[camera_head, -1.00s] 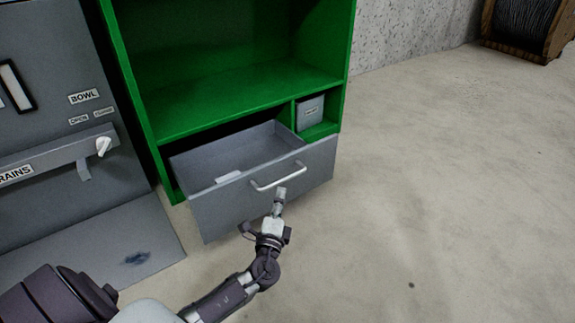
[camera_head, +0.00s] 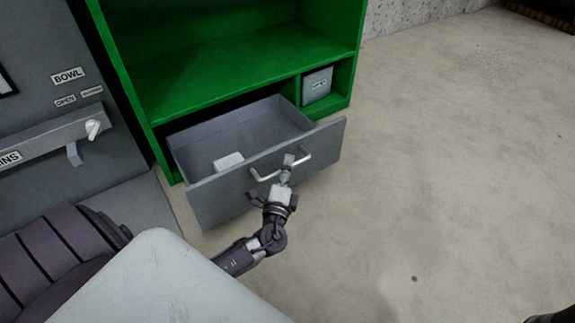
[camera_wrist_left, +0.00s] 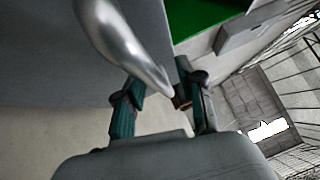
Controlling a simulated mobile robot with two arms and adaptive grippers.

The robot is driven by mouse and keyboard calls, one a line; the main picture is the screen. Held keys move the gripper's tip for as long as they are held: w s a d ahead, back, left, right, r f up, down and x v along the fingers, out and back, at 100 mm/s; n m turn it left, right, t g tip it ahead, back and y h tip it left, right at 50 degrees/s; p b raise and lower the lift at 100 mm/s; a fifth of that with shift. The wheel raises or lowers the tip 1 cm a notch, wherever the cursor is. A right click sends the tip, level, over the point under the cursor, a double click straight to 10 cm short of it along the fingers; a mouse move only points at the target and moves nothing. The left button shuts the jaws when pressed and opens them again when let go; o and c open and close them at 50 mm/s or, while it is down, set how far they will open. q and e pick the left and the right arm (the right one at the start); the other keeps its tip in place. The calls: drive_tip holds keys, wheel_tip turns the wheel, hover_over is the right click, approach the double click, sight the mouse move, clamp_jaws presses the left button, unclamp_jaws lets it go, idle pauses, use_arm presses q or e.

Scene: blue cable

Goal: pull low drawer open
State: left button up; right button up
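The low grey drawer (camera_head: 268,172) stands well out from the bottom of the green cabinet (camera_head: 225,85). Its inside shows, with a small white block (camera_head: 228,160) in it. A silver bar handle (camera_head: 265,178) is fixed to the drawer front. Exact finger contact is partly hidden. My right gripper does not show.
A grey panel unit with labels (camera_head: 68,75) and a white knob (camera_head: 93,128) stands left of the cabinet. A small grey drawer (camera_head: 317,85) sits in the cabinet's lower right compartment. The concrete floor (camera_head: 440,170) to the right is clear.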

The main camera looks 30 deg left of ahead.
sight(280, 156)
use_arm(q)
clamp_jaws()
drive_tip(key=a+b, duration=0.1)
drive_tip(key=w+a, duration=0.1)
drive_tip(key=a, duration=0.1)
drive_tip(key=shift+w+a+f+b, duration=0.1)
drive_tip(key=shift+w+f+b, duration=0.1)
drive_tip(key=shift+b, duration=0.15)
drive_tip(key=shift+w+a+r, duration=0.1)
drive_tip(key=shift+w+a, duration=0.05)
drive_tip(key=shift+a, duration=0.2)
drive_tip(key=shift+r, duration=0.1)
drive_tip(key=shift+o, duration=0.5)
unclamp_jaws()
drive_tip(key=v, duration=1.2)
